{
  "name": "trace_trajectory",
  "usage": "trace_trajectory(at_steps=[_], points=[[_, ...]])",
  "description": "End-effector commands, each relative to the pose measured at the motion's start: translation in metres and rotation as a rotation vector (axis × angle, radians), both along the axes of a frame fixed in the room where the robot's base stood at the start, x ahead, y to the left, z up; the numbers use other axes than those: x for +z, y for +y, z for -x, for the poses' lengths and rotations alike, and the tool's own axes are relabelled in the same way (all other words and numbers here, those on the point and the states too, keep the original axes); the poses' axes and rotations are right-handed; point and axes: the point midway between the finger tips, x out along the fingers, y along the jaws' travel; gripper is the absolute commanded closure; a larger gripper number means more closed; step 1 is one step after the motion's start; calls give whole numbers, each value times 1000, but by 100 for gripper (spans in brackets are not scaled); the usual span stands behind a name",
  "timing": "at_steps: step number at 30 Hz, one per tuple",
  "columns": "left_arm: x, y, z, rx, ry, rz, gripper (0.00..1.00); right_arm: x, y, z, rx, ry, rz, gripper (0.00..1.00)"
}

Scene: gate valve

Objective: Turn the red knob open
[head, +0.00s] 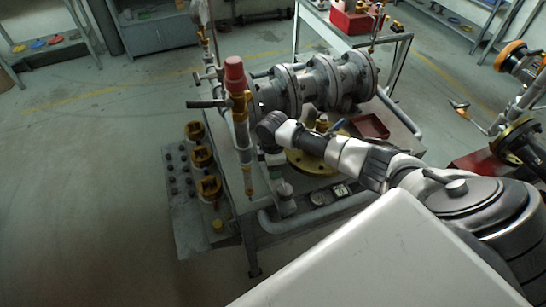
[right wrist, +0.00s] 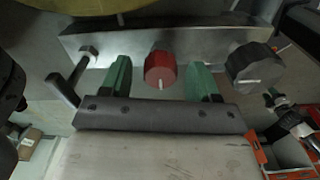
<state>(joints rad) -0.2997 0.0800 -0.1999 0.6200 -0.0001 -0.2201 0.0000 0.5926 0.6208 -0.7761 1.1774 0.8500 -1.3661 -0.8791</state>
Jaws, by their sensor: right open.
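The red knob (right wrist: 160,70) is a small faceted knob with a white mark at its lower edge. It sits on the face of a grey metal bar (right wrist: 215,42) in the right wrist view. My right gripper (right wrist: 160,77) is open, with one green finger on each side of the red knob. Gaps show between the knob and both fingers, so the gripper does not hold it. In the head view my right arm reaches left over the workbench; its fingers and the red knob cannot be made out there. My left gripper is not in view.
A black knob (right wrist: 255,68) is right of the right finger, and a dark lever handle (right wrist: 68,78) is at the left. In the head view, large flanged pipework (head: 315,85) and a red-capped upright valve (head: 235,75) stand close to my arm. Open floor lies at left.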

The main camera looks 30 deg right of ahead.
Motion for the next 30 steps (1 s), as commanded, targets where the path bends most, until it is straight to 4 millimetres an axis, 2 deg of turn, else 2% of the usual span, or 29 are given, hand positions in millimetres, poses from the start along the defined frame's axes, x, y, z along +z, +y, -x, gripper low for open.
trace_trajectory(at_steps=[5,15,18,23,30], points=[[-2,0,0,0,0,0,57,15,0,-1,0,-4,-1,39],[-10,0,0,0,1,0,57,81,0,-1,2,-4,1,39],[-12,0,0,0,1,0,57,95,0,-1,1,-2,0,39],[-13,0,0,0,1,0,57,107,0,-1,1,-1,-1,39],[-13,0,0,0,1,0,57,108,0,0,0,0,0,39]])
